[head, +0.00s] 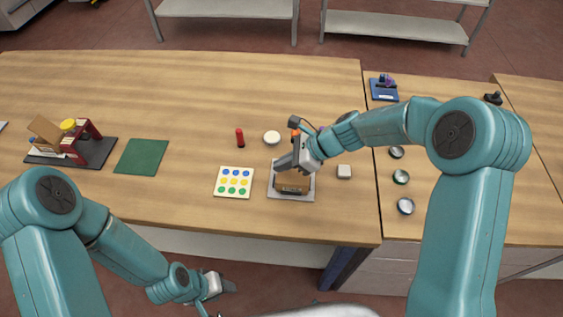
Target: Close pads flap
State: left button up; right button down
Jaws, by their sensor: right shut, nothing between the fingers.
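A small brown box (291,186) sits on a light grey plate (305,194) near the table's front edge. My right gripper (281,164) is shut with nothing in it, right over the box's top, and hides much of it. I cannot tell whether the gripper touches the box or how its flap stands. My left gripper (228,287) hangs low in front of the table, away from the box; its fingers are too small to tell open from shut. No label naming the pads is readable.
A white board with coloured dots (234,182) lies left of the plate. A green mat (141,157) and a dark tray (104,150) are further left. Bare wood lies behind.

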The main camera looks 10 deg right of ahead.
aim_at(283, 173)
notch_tip(283, 173, up, 3)
jog(key=shift+p, duration=0.75)
pick_arm(q)
jog(key=shift+w+b+v, duration=0.25)
jog(key=shift+b+v, duration=0.1)
jog(key=shift+v, duration=0.75)
pick_arm(e)
notch_tip(283, 173, up, 10)
jog(key=shift+f, duration=0.15)
pick_arm(q)
jog(key=shift+d, duration=0.1)
jog(key=shift+s, duration=0.15)
pick_arm(e)
jog(key=shift+s+f, duration=0.1)
